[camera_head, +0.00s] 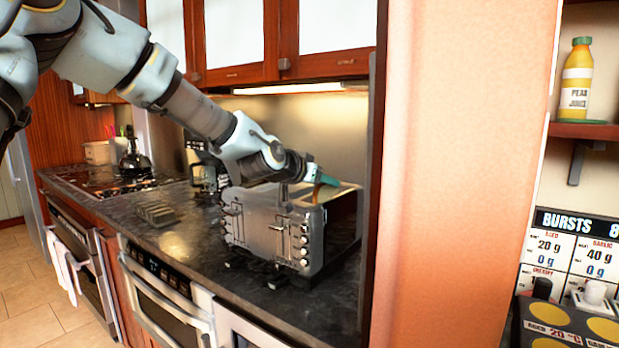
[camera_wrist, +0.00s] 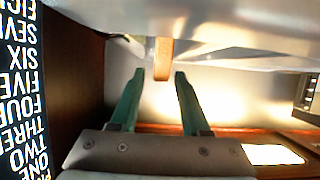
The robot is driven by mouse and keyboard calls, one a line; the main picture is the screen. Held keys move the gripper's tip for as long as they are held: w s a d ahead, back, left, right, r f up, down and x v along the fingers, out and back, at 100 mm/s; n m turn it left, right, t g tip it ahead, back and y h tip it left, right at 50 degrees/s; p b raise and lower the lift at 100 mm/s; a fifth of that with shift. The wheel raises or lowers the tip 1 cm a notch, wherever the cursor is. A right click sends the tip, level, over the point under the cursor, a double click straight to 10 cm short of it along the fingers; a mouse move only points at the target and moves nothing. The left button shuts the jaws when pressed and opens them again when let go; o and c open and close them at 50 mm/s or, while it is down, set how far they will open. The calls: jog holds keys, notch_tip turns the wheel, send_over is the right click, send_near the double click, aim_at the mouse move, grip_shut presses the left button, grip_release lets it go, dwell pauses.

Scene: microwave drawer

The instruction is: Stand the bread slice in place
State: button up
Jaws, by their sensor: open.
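The toaster (camera_head: 265,225) is a boxy metal appliance on the dark counter. A thin brown edge, which looks like the bread slice (camera_head: 317,194), shows at its top, just under my gripper (camera_head: 324,179). In the wrist view, the tan slice (camera_wrist: 163,60) juts from a pale metal surface at the top of the picture. My gripper (camera_wrist: 160,73) is open, with its green fingertips on either side of the slice's end and visible gaps to it. How deep the slice sits in the toaster is hidden.
The counter (camera_head: 165,240) has free room left of the toaster, near a small ribbed rack (camera_head: 157,214). A kettle (camera_head: 134,155) stands on the stove behind. A tall orange panel (camera_head: 465,180) stands close on the right. Cabinets (camera_head: 290,40) hang above.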

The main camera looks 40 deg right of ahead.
jog(key=v, duration=0.8)
jog(key=shift+w+a+r+b, duration=0.1)
jog(key=shift+a+r+b, duration=0.05)
jog(key=shift+a+b, duration=0.15)
jog(key=shift+v, duration=1.15)
